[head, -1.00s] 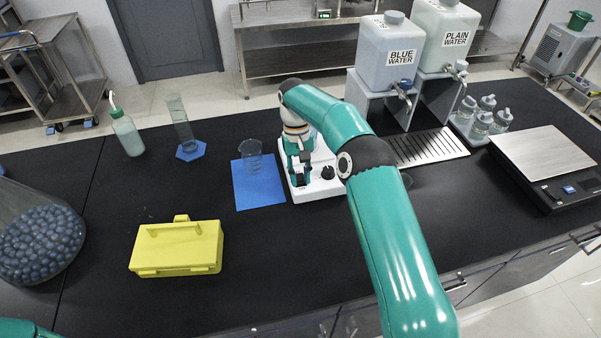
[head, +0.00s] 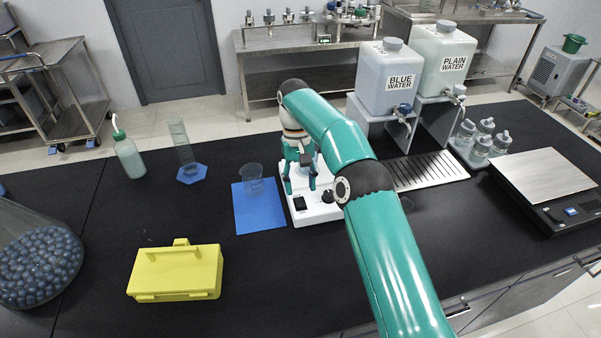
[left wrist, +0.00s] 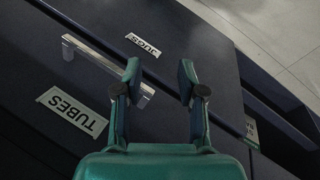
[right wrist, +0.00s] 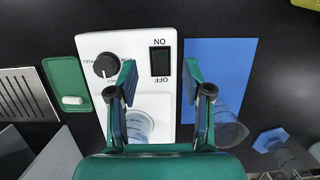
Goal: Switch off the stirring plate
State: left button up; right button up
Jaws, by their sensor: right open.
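The white stirring plate (right wrist: 140,45) lies under my right gripper, with its dark rocker switch (right wrist: 160,62) between the ON and OFF marks and a black knob (right wrist: 105,65) beside it. I cannot tell which side of the switch is pressed. A clear beaker (right wrist: 138,124) stands on the plate, partly behind a finger. In the head view the plate (head: 310,210) shows its switch (head: 299,203) clear of the fingers. My right gripper (right wrist: 158,80) is open and empty, above the plate. My left gripper (left wrist: 158,78) is open and empty, over the drawer fronts.
A blue mat (head: 258,208) with a glass beaker (head: 252,180) lies left of the plate. A drain tray (head: 432,170) and the water tanks (head: 388,75) stand to the right. A yellow box (head: 175,272) sits front left. The black bench around the box is clear.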

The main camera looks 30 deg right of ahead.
jog(key=shift+r, duration=2)
